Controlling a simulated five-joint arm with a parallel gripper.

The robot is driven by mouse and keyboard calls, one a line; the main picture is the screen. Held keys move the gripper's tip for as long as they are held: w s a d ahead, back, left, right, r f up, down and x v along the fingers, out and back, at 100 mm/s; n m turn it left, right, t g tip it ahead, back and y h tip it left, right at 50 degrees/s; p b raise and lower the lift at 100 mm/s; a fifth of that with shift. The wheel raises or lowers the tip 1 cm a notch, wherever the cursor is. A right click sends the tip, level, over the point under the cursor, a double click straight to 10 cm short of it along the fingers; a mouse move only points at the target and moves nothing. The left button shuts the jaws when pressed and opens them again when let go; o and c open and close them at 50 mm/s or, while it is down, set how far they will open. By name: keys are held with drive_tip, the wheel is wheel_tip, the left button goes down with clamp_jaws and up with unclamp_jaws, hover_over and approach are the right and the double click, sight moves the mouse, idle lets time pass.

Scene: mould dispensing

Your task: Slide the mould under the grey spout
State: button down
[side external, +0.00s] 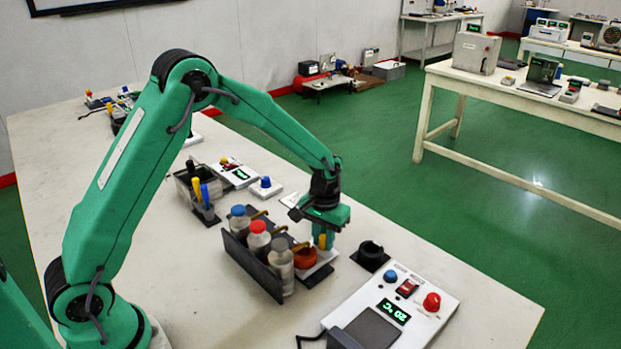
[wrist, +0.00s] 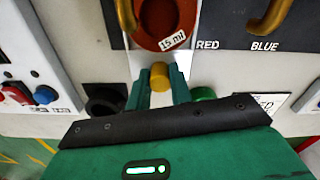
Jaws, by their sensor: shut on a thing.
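The mould (side external: 305,258) is a round orange-red cup on a white plate, close beside the front of the bottle rack. In the wrist view the mould (wrist: 146,40) carries a "15 ml" label. Its yellow knob (wrist: 159,76) is between the fingers of my gripper (wrist: 158,90), which is shut on it; my gripper also shows in the side view (side external: 323,240). The grey-capped bottle (side external: 281,260) is the nearest in the rack. A brass spout (wrist: 127,14) shows just left of the mould in the wrist view. Whether the mould's centre is under it, I cannot tell.
Red-capped (side external: 257,240) and blue-capped (side external: 239,222) bottles stand farther along the black rack. Another brass spout (wrist: 272,14) shows by the RED and BLUE labels. A black round holder (side external: 371,255) and a white control box (side external: 398,305) lie to the right.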

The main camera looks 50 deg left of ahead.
drive_tip(key=shift+d, duration=1.15)
drive_tip(key=c, duration=1.3)
unclamp_jaws()
drive_tip(key=shift+o, duration=0.2)
drive_tip(key=shift+a, duration=0.1)
drive_tip(key=shift+r, duration=0.1)
wheel_tip(320, 180, up, 8)
